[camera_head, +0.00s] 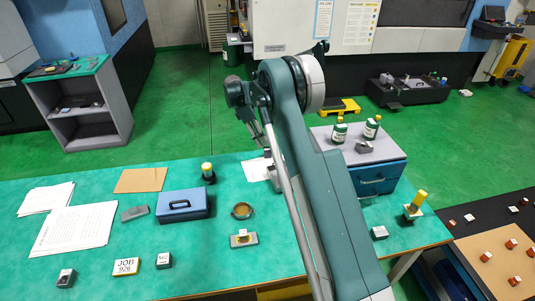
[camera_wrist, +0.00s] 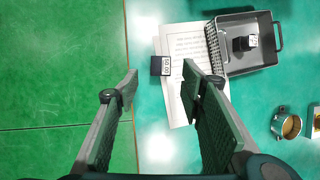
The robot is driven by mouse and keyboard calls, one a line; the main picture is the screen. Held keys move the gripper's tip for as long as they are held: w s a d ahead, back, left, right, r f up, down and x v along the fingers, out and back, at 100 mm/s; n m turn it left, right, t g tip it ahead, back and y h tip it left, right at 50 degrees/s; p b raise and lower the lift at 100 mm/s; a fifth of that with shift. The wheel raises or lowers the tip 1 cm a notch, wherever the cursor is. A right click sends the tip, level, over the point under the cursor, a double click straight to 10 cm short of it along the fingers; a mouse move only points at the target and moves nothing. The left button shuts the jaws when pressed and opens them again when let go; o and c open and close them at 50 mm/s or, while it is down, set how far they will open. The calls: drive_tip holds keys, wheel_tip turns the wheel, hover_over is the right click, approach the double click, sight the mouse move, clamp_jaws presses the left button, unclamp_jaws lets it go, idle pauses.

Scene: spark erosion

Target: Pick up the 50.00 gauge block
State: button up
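A small dark block with a white label (camera_wrist: 161,65) lies on the teal table beside the left edge of a printed sheet (camera_wrist: 185,50). Its label appears upside down and looks like 50.00, though the first digit is not certain. My gripper (camera_wrist: 160,77) is open and empty in the wrist view. The block shows between its two fingertips, apart from both; how far below them it lies I cannot tell. In the head view my arm hides the block, and I cannot make out the gripper clearly.
A grey handled tray (camera_wrist: 240,68) holds another dark labelled block (camera_wrist: 245,42), right of the fingers. A round brass-coloured cup (camera_wrist: 288,123) stands farther right. The table edge lies just left of the block.

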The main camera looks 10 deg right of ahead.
sight(267, 148)
drive_tip(key=shift+x, duration=1.3)
drive_tip(key=shift+b+x, duration=0.6)
drive_tip(key=shift+x, duration=2)
drive_tip(key=shift+d, duration=0.1)
drive_tip(key=shift+r, duration=0.1)
clamp_jaws()
